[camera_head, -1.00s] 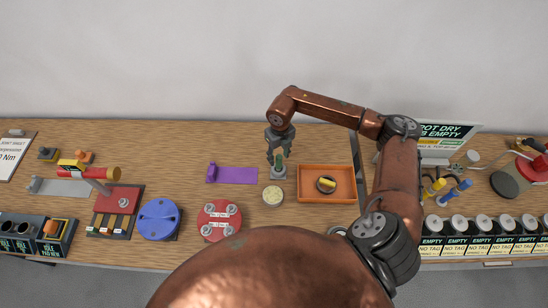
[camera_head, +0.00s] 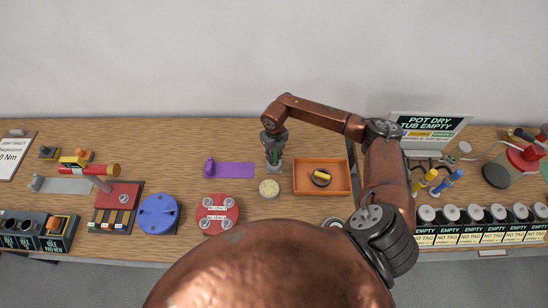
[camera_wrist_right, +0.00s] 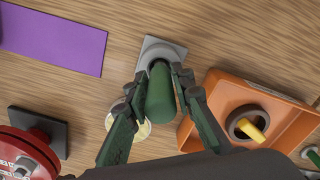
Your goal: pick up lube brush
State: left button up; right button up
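The lube brush (camera_wrist_right: 160,98) shows as a thick green upright handle in the right wrist view, standing in a grey square-based holder (camera_wrist_right: 150,48). My right gripper (camera_wrist_right: 159,78) is lowered over it, with one finger on each side of the handle. The fingertips are very close to the handle; whether they press on it cannot be told. In the head view my right gripper (camera_head: 274,158) hides most of the brush. The brush's lower end is hidden in the holder. My left gripper is not in view.
An orange tray (camera_head: 300,190) holding a dark ring with a yellow piece stands right of the holder. A round pale-topped tub (camera_head: 269,188) is in front.

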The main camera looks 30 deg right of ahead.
jog(key=shift+s+r, duration=0.1)
jog(key=shift+s, duration=0.05)
jog(key=c, duration=0.3)
grip_shut()
